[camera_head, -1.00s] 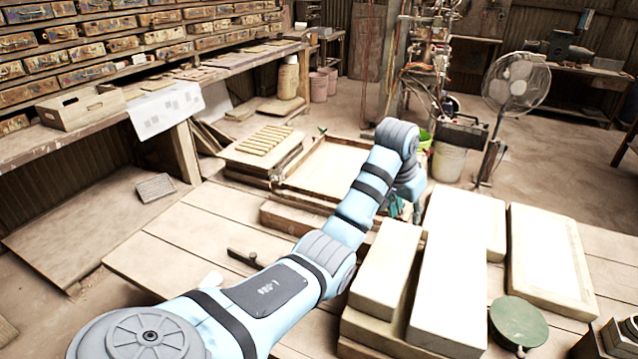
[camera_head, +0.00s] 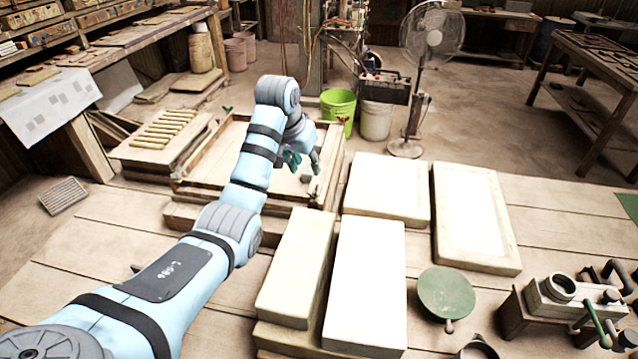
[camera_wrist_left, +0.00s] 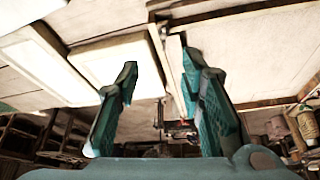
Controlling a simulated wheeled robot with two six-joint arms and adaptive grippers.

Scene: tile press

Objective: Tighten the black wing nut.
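The wooden press frame (camera_head: 215,150) lies behind the pale blocks in the head view. A small dark piece (camera_head: 306,178) by its near right side may be the black wing nut, but it is too small to be sure. My left gripper (camera_head: 303,160) hangs over that side of the frame, just above the dark piece; I cannot tell whether they touch. In the left wrist view the two teal fingers of my left gripper (camera_wrist_left: 161,78) stand apart with nothing held between them. A green wing nut (camera_head: 227,110) and a red one (camera_head: 343,121) sit at far corners. My right gripper is out of view.
Pale blocks (camera_head: 365,285) stand in front and to the right of the frame. A green bucket (camera_head: 338,104) and a fan (camera_head: 432,35) stand behind.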

